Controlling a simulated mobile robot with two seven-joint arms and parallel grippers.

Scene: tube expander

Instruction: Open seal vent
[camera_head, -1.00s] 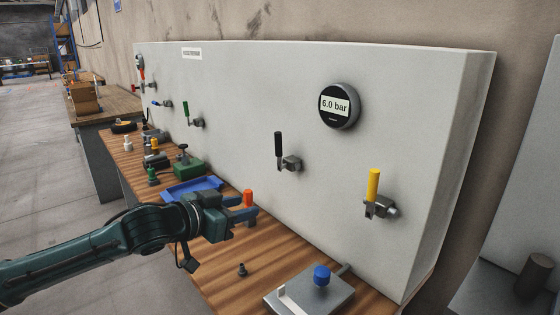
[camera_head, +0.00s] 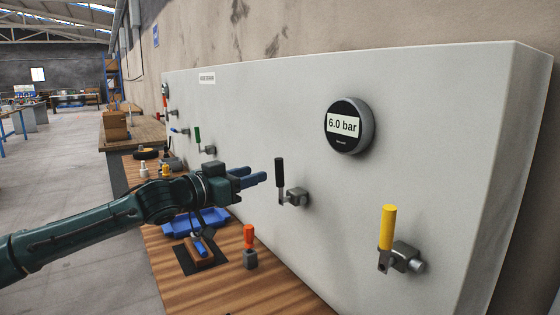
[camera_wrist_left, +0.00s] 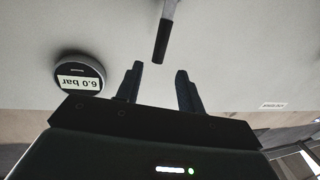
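The task's seal vent is not labelled readably, so I cannot tell which valve it is. A black-handled valve (camera_head: 280,174) stands upright on the grey panel, and its black handle (camera_wrist_left: 163,40) also shows in the left wrist view. My left gripper (camera_head: 262,179) is open and empty, just left of that handle. In the left wrist view its two fingers (camera_wrist_left: 159,82) are apart, with the handle's end ahead between their lines. A yellow-handled valve (camera_head: 387,228) is at the right, and a green-handled one (camera_head: 198,138) farther left. My right gripper is not in view.
A round gauge (camera_head: 349,126) reading 6.0 bar is on the panel (camera_head: 450,130). Below, the wooden bench (camera_head: 215,285) carries an orange-topped part (camera_head: 249,237), a blue tray (camera_head: 210,220) and a blue-handled tool (camera_head: 201,245).

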